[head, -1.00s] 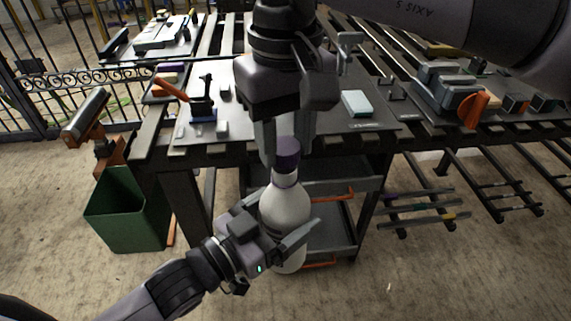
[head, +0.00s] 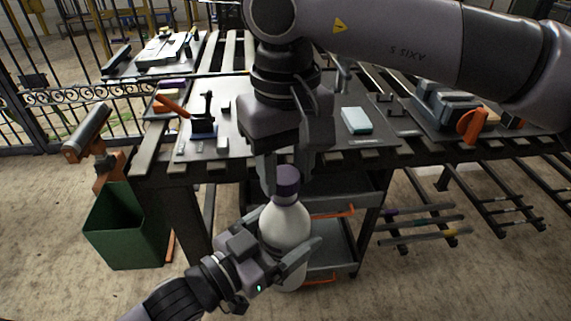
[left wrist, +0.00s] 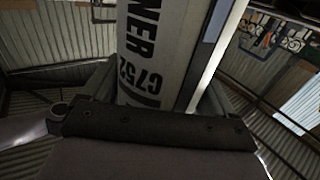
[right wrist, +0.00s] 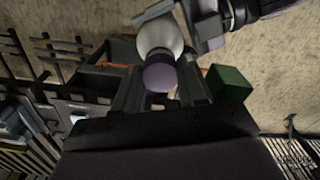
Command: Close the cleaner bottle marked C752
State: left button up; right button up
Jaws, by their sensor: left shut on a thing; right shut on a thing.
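The white cleaner bottle (head: 287,226) is upright in the middle of the head view. In the left wrist view its side (left wrist: 150,50) shows the letters "NER" and the mark C752. My left gripper (head: 284,258) is shut around the bottle's body from the left. The purple cap (head: 287,181) is at the bottle's top; whether it is fully seated cannot be told. My right gripper (head: 282,172) points down from above and is shut on the cap. In the right wrist view the cap (right wrist: 159,75) is between the fingers, with the white bottle beyond it.
A slatted workbench (head: 200,165) with tools and a light blue box (head: 356,121) stands behind the bottle. A grey cart (head: 335,246) with orange handles is below it. A green bin (head: 125,228) is at the left. Rods on a rack (head: 420,225) are at the right.

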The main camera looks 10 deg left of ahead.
jog(key=shift+f, duration=0.5)
